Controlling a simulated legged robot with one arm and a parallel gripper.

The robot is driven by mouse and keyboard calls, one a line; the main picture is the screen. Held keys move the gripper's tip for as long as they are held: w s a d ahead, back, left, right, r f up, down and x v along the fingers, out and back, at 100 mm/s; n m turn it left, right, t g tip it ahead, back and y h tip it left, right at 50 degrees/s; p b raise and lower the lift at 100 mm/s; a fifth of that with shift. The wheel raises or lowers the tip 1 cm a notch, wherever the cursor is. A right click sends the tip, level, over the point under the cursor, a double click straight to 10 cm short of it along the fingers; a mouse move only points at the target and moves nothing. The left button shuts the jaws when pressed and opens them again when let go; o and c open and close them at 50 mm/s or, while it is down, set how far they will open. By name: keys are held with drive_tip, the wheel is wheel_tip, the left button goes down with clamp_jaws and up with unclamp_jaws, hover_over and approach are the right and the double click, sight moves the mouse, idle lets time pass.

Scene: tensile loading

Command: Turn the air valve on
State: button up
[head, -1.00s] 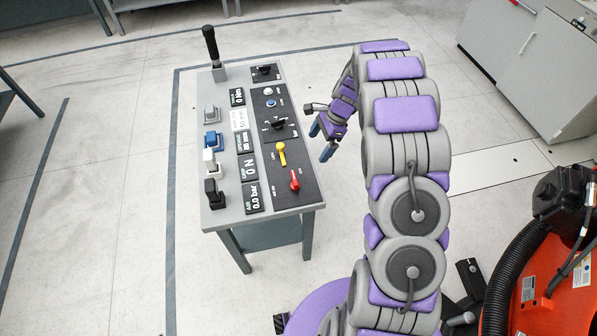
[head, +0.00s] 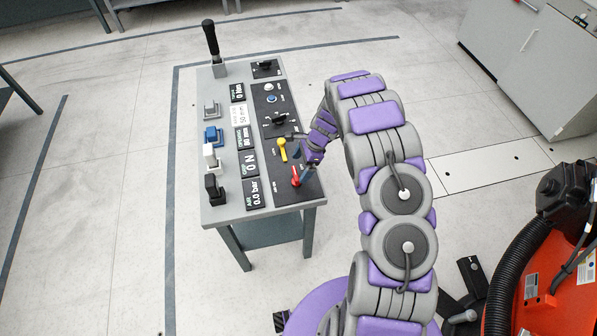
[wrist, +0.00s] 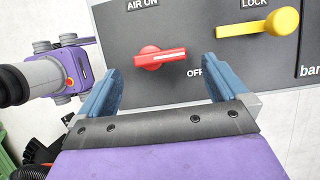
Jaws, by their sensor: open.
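The air valve is a red handle (wrist: 160,58) on a dark panel, with "AIR ON" printed above it and "OFF" at its lower right in the wrist view. Its white-marked end points right. In the head view the red handle (head: 295,177) sits at the panel's near end. My gripper (wrist: 165,90) is open, its two blue fingers apart and empty, with the red handle ahead between them in the wrist view. In the head view my gripper (head: 303,167) is right beside the handle, and I cannot tell whether it touches. The air display (head: 254,193) reads 0.0 bar.
A yellow handle (wrist: 258,24) marked "LOCK" is close to the right finger. The console (head: 222,215) also carries a black knob (head: 281,118), several switches on its left and a tall black lever (head: 210,38). An orange machine (head: 560,270) stands at the lower right.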

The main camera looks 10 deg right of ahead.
sight(295, 173)
drive_tip(key=shift+a+f, duration=0.95)
drive_tip(key=shift+f, duration=0.25)
drive_tip(key=shift+a+f, duration=0.15)
drive_tip(key=shift+f, duration=0.25)
drive_tip(key=shift+d+f, duration=0.1)
drive_tip(key=shift+d, duration=0.45)
drive_tip(key=shift+c, duration=0.3)
drive_tip(key=shift+a, duration=0.45)
drive_tip(key=c, duration=0.4)
drive_tip(key=shift+d, duration=0.1)
drive_tip(key=c, duration=0.6)
